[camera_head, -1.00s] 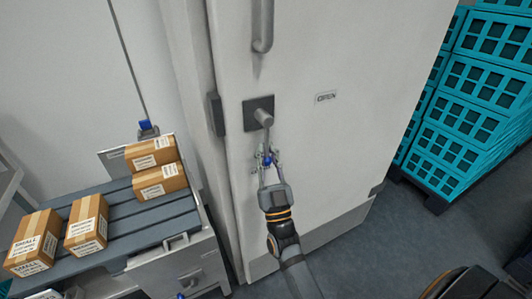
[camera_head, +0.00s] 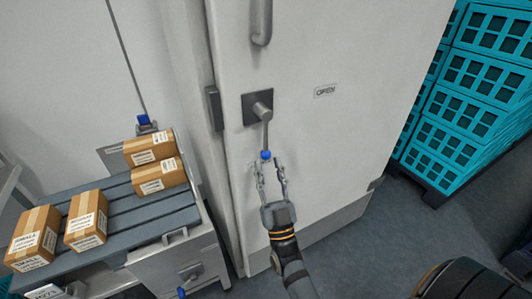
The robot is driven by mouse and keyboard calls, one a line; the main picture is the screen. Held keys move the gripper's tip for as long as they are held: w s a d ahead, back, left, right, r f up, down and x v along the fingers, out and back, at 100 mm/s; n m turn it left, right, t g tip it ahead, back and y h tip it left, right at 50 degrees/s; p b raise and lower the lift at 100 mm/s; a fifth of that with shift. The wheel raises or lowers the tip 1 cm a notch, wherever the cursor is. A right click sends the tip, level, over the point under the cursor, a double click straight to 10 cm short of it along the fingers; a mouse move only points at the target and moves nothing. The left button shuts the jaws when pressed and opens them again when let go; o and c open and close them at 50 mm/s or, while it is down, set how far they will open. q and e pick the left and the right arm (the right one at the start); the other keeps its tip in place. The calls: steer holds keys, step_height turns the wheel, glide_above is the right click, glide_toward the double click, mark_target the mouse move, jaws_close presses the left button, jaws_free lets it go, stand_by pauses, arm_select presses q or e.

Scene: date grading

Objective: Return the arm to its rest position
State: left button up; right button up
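My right gripper (camera_head: 270,178) is in front of the white door (camera_head: 335,140), just below a grey lever handle with a blue tip (camera_head: 265,154). Its two fingers are spread apart, and I see nothing held between them. The lever hangs down from a dark square plate (camera_head: 257,107). The fingertips are close to the blue tip; I cannot tell whether they touch it. The door looks shut. My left gripper is not in view.
Several cardboard boxes (camera_head: 88,220) sit on a grey slatted conveyor (camera_head: 128,219) at the left. Stacked teal crates (camera_head: 446,150) stand on a dark base at the right. A fixed grey pull handle (camera_head: 262,22) is higher on the door. Grey floor (camera_head: 375,232) is clear between door and crates.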

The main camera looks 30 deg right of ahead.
steer(key=shift+v, duration=1.05)
steer(key=shift+w, duration=0.1)
